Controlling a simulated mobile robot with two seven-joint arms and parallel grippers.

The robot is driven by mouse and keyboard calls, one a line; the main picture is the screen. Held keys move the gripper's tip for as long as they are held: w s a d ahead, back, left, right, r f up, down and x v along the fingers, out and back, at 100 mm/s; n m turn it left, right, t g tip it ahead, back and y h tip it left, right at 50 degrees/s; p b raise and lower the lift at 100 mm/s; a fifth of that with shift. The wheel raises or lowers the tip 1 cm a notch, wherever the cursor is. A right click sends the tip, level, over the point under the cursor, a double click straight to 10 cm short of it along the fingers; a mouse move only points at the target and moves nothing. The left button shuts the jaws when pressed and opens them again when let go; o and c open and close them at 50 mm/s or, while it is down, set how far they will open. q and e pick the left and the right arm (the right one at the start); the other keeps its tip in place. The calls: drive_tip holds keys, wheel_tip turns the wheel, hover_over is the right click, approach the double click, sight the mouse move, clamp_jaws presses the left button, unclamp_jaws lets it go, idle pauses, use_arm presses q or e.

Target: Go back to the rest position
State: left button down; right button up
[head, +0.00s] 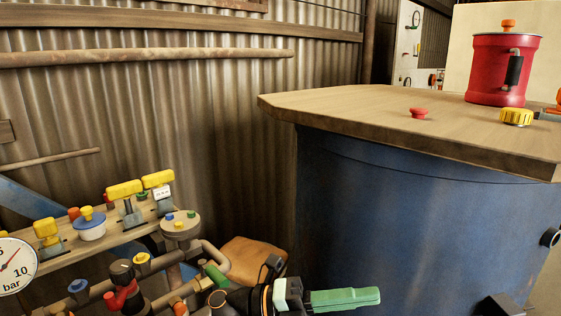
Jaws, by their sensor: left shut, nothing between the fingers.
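My left gripper (342,299) shows at the bottom centre, with its green fingers shut together and pointing right. Nothing is between the fingers. It is in front of the blue drum (400,215) in the picture, low on its left side; whether it touches the drum I cannot tell. My right gripper is not seen.
Left of the gripper are pipes and valves with yellow handles (124,190) and a pressure gauge (14,266). A wooden top (370,108) covers the drum, bearing a red pot (497,72), a red button (418,113) and a yellow cap (516,117). Corrugated wall stands behind.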

use_arm(q)
drive_tip(key=w+a+f+n+t+y+p, duration=0.1)
drive_tip(key=w+a+f+n+t+y, duration=0.3)
drive_tip(key=a+f+n+t, duration=0.75)
drive_tip(key=w+a+f+n+t+y+p, duration=0.1)
drive_tip(key=a+f+n+t+y, duration=0.45)
drive_tip(key=n, duration=1.05)
drive_tip(key=s+a+f+n+g+y, duration=0.2)
drive_tip(key=s+a+f+n+y, duration=0.2)
drive_tip(key=s+f, duration=0.5)
drive_tip(key=s+a+f+n+g+y+p, duration=0.1)
drive_tip(key=s+a+f+n+g+y, duration=0.2)
drive_tip(key=s+f, duration=0.7)
drive_tip(key=a+f+n+y, duration=0.1)
drive_tip(key=a+n+y, duration=0.1)
drive_tip(key=a, duration=0.2)
drive_tip(key=shift+a+g, duration=0.15)
drive_tip(key=shift+g, duration=0.15)
drive_tip(key=shift+s+a+n, duration=0.15)
drive_tip(key=shift+n, duration=0.1)
